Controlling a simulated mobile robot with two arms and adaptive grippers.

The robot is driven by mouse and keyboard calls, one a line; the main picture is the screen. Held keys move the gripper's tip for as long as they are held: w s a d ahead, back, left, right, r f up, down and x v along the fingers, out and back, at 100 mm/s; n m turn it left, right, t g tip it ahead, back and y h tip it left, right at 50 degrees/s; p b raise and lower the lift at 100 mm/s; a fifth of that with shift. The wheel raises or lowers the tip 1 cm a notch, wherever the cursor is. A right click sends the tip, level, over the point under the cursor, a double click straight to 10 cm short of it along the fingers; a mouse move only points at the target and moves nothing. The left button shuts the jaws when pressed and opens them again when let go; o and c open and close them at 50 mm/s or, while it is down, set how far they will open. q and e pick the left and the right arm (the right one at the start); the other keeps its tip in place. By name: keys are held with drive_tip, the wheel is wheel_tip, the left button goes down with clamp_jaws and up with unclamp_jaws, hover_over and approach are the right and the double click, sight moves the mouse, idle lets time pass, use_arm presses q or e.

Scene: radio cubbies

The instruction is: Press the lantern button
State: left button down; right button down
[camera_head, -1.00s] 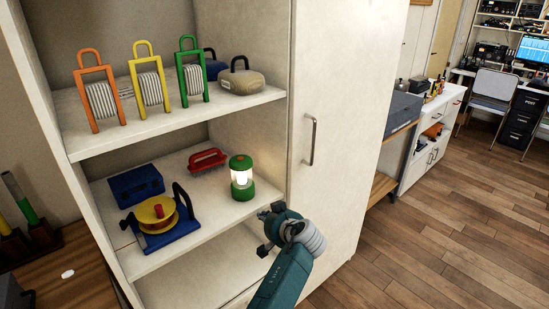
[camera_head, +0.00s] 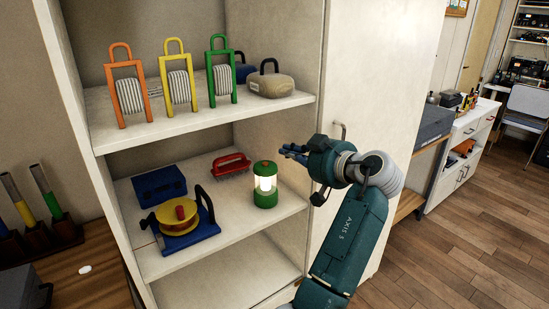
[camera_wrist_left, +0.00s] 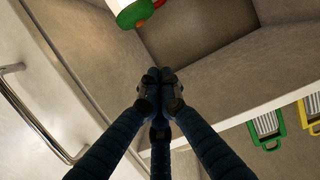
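The green lantern (camera_head: 265,188) stands upright on the middle shelf and its lamp glows. A small red button (camera_head: 265,163) shows on its top. My left gripper (camera_head: 287,150) is to the right of the lantern and a little above its top, apart from it, with its fingers pointing left. In the left wrist view the dark fingers (camera_wrist_left: 160,78) meet at their tips with nothing between them. The lantern (camera_wrist_left: 133,14) also shows there, cut off by the top edge, with a bit of red beside its green cap. My right gripper is out of view.
A red-handled brush (camera_head: 231,165), a blue box (camera_head: 160,185) and a yellow reel on a blue stand (camera_head: 180,240) share the shelf. The upper shelf (camera_head: 200,122) holds several framed coils. The cabinet door (camera_head: 365,80) with its handle is behind my gripper.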

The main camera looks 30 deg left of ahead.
use_arm(q)
hover_over(269, 169)
wheel_tip(269, 169, down, 2)
drive_tip(key=shift+f, duration=0.2)
wheel_tip(269, 169, down, 3)
drive_tip(key=shift+a+r+b, duration=0.15)
drive_tip(key=shift+b, duration=0.7)
drive_tip(key=shift+w+f, duration=0.1)
drive_tip(key=shift+f, duration=0.6)
